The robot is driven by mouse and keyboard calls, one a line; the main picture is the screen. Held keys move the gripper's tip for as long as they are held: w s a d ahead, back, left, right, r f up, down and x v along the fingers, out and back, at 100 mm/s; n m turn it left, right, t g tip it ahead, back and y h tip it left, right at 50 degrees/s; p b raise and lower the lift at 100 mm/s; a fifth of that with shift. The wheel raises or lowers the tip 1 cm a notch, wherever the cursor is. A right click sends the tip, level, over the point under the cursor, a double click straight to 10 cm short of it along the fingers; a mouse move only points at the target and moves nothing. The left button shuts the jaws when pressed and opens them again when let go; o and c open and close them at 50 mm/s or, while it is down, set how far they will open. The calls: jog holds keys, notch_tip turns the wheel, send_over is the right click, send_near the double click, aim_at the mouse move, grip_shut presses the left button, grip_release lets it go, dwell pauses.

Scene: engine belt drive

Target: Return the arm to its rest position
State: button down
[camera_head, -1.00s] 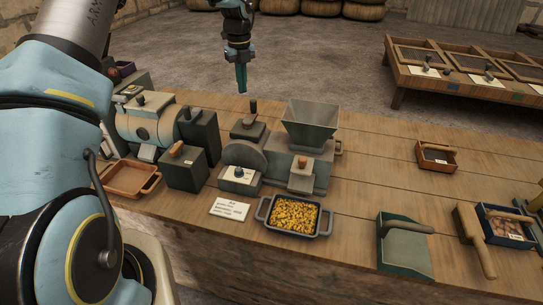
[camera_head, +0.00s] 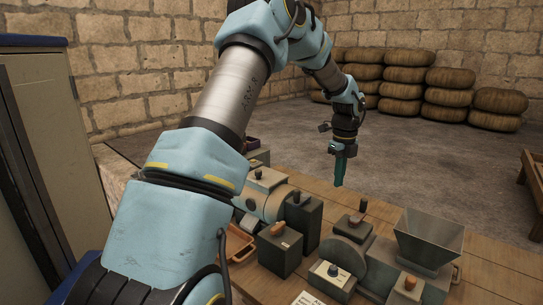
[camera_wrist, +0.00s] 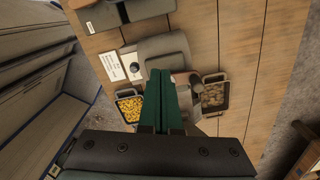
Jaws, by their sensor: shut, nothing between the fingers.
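My gripper (camera_head: 340,170) hangs from my arm and points down in the head view, above the far side of the wooden workbench (camera_head: 490,272). Its green fingers (camera_wrist: 162,105) are together in the wrist view, with nothing held between them. The fingers are clear of everything on the bench. In the wrist view, a tray of yellow pieces (camera_wrist: 130,106) lies left of the fingers and a dark tray of brownish pieces (camera_wrist: 214,95) lies right of them.
Grey machine blocks stand on the bench, with a hopper (camera_head: 428,238) at the right and a rounded drum machine (camera_head: 262,197) at the left. A tan cabinet (camera_head: 50,130) stands at the left. Stacked sacks (camera_head: 400,90) stand by the far wall. The floor between is clear.

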jog(key=s+a+f+n+b, duration=0.1)
jog(key=s+a+n, duration=0.5)
jog(key=a+n, duration=0.3)
jog(key=s+a+n+t+b, duration=0.1)
jog(key=s+a+n, duration=0.6)
jog(key=a+n, duration=0.3)
jog(key=s+a+f+n+b, duration=0.1)
jog(key=s+a+n+b, duration=0.1)
jog(key=s+a+n, duration=0.5)
jog(key=a+n, duration=0.3)
jog(key=a, duration=0.1)
jog(key=shift+s+f, duration=0.15)
jog(key=shift+f, duration=0.15)
jog(key=shift+d, duration=0.1)
